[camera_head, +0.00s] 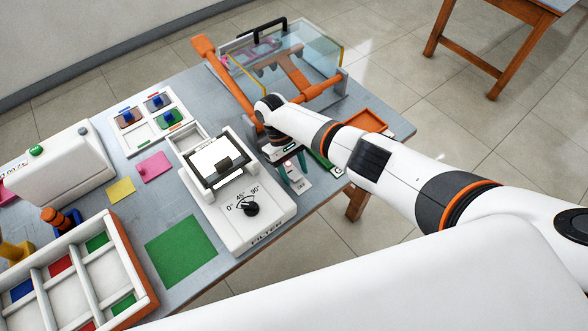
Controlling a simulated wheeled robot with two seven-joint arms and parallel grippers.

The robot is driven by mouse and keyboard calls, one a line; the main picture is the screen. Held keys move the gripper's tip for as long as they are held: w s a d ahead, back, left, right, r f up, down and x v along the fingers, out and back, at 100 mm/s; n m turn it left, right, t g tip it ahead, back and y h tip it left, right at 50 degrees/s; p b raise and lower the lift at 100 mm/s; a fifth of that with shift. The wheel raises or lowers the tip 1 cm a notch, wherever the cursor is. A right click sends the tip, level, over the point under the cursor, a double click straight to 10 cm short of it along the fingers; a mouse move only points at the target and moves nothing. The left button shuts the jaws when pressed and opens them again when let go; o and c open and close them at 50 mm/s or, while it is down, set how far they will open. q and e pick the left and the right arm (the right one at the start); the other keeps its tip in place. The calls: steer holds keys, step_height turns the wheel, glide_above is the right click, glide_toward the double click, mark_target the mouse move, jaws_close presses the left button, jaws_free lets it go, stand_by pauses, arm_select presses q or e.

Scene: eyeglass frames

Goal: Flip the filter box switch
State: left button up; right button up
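The white filter box (232,216) stands at the middle of the table, with "FILTER" on its front edge. On its top are a black dial (250,209) marked 0°, 45° and 90°, and a framed white window with a dark block in it. My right gripper (293,174) points down just right of the filter box. Its teal fingers look apart, around or above a small white device with a dark spot (299,184); contact cannot be told. My wrist hides part of this area. My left gripper is not in view.
A clear-lidded case (308,62) with orange arms stands at the back. An orange tray (363,124) lies right, behind my arm. A white tray of coloured pieces (134,142), a white machine (60,167) and a compartment box (128,260) are left. A green mat (181,250) lies in front.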

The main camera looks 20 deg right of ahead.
steer(key=shift+r, duration=0.1)
steer(key=b+v, duration=0.2)
steer(key=v, duration=1)
steer(key=shift+s, duration=0.1)
